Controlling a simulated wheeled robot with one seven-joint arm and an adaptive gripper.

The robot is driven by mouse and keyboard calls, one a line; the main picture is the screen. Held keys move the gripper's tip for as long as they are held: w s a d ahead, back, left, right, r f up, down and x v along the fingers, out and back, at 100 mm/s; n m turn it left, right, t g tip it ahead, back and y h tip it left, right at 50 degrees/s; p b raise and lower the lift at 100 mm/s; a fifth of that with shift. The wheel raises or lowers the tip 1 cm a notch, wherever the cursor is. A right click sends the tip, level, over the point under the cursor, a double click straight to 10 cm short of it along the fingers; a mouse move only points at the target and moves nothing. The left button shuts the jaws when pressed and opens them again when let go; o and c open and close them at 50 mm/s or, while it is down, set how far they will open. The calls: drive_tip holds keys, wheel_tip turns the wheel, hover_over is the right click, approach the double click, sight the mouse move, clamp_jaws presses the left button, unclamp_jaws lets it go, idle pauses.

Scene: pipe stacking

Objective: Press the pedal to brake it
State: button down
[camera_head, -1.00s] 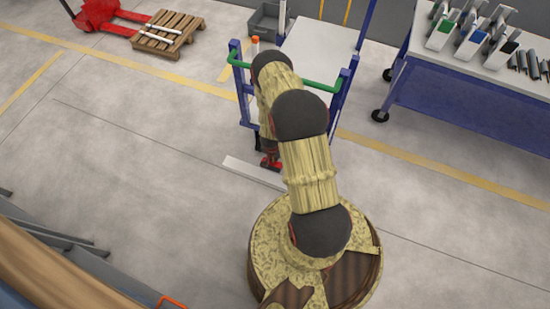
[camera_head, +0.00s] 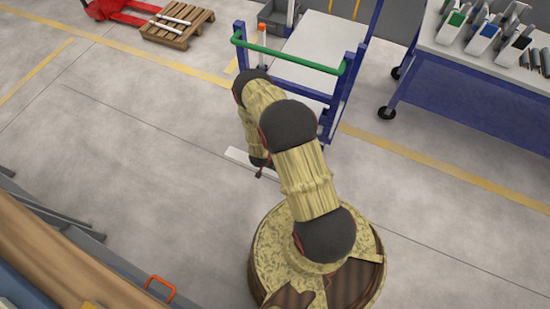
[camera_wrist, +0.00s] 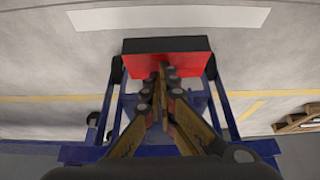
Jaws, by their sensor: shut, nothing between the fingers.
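The pedal is a red block with a black edge (camera_wrist: 168,62), low on the blue-framed trolley (camera_head: 335,110), in the middle of the wrist view. My gripper (camera_wrist: 163,72) is shut and empty. Its fingertips overlap the pedal's red face in the wrist view; I cannot tell if they touch it. The trolley has a green handle bar (camera_head: 290,57) and a grey deck.
A table with a blue base (camera_head: 470,100) and several devices on top stands at the right. A wooden pallet (camera_head: 177,24) and a red pallet truck (camera_head: 110,9) are at the upper left. The floor left of my arm is clear.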

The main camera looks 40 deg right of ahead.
drive_tip(key=f, duration=0.1)
drive_tip(key=a+f+b, duration=0.1)
drive_tip(key=f+b, duration=0.1)
drive_tip(key=shift+s+a+f, duration=0.15)
drive_tip(key=shift+s+f, duration=0.1)
drive_tip(key=shift+f, duration=0.05)
drive_tip(key=shift+s+a+f+b, duration=0.1)
drive_tip(key=shift+a+f+b, duration=0.1)
drive_tip(key=shift+f+b, duration=0.85)
drive_tip(key=shift+f, duration=0.2)
drive_tip(key=r+p, duration=0.2)
drive_tip(key=r, duration=0.1)
drive_tip(key=r+p, duration=0.1)
drive_tip(key=shift+a+r, duration=0.3)
drive_tip(key=shift+r, duration=0.05)
drive_tip(key=s+a+r+p, duration=0.3)
drive_tip(key=a+r, duration=0.2)
drive_tip(key=a, duration=0.2)
drive_tip(key=shift+s+a, duration=0.3)
drive_tip(key=shift+f, duration=0.1)
